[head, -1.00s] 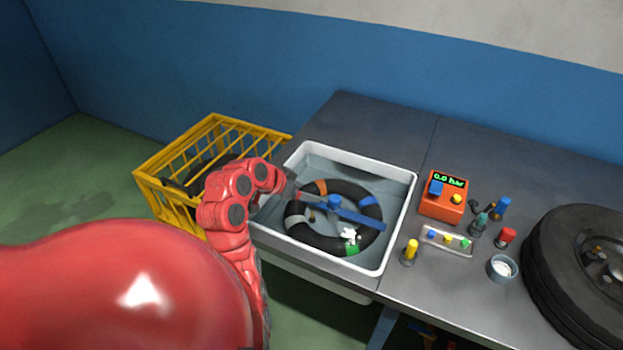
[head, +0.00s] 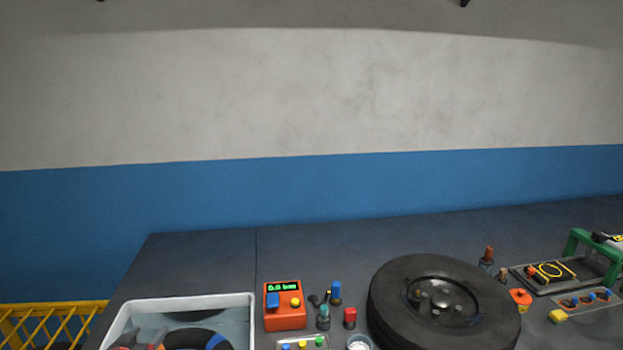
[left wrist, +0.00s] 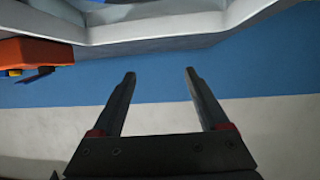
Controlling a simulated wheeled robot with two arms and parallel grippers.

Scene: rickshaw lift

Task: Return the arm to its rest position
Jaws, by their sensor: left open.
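My left gripper (left wrist: 159,74) is open in the left wrist view, with nothing between its two dark fingers. The pale wall of a tub (left wrist: 150,38) shows above the fingertips there, apart from them. In the head view the grey-white tub (head: 190,303) is cut off by the bottom edge. Part of a dark ring with a blue band shows inside it. Only small red bits, perhaps of my left arm, show at the tub's lower left in the head view. My right gripper is in neither view.
An orange gauge box (head: 285,308) stands right of the tub and a large black wheel (head: 400,290) lies further right. Several small coloured parts are between them. A yellow crate (head: 40,325) is at the left. The back of the dark bench (head: 330,248) is clear.

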